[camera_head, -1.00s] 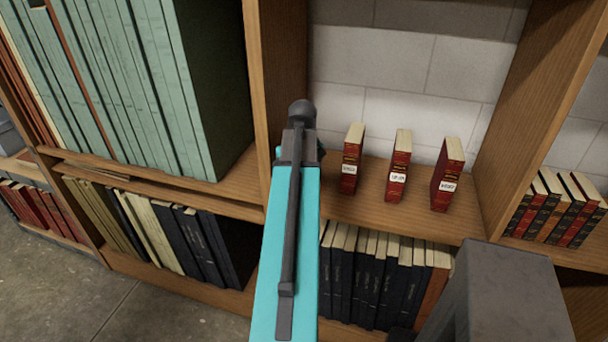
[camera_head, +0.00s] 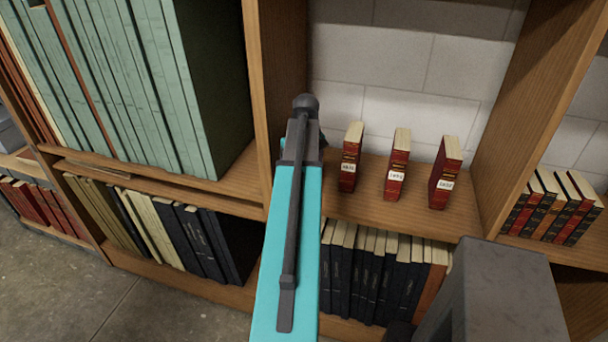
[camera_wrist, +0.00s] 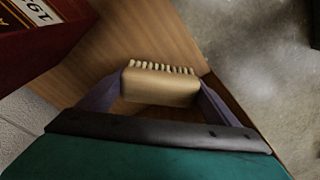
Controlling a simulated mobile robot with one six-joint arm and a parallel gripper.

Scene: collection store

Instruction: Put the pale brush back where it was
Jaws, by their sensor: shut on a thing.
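The pale brush (camera_wrist: 158,88) shows in the wrist view, with a light wooden body and a row of cream bristles along its upper edge in the picture. My gripper (camera_wrist: 163,82) is shut on it, with one purple finger at each end of the body. Brown wood of the shelf shows behind the brush, near the shelf's edge; I cannot tell whether the brush touches it. In the head view my own arm hides the gripper and the brush.
Three red books (camera_head: 397,165) stand apart on the shelf board (camera_head: 375,215), right of my arm. A red book (camera_wrist: 40,38) is close in the wrist view. An upright panel (camera_head: 277,75) and green volumes (camera_head: 130,90) stand left. Dark books (camera_head: 375,280) fill the shelf below.

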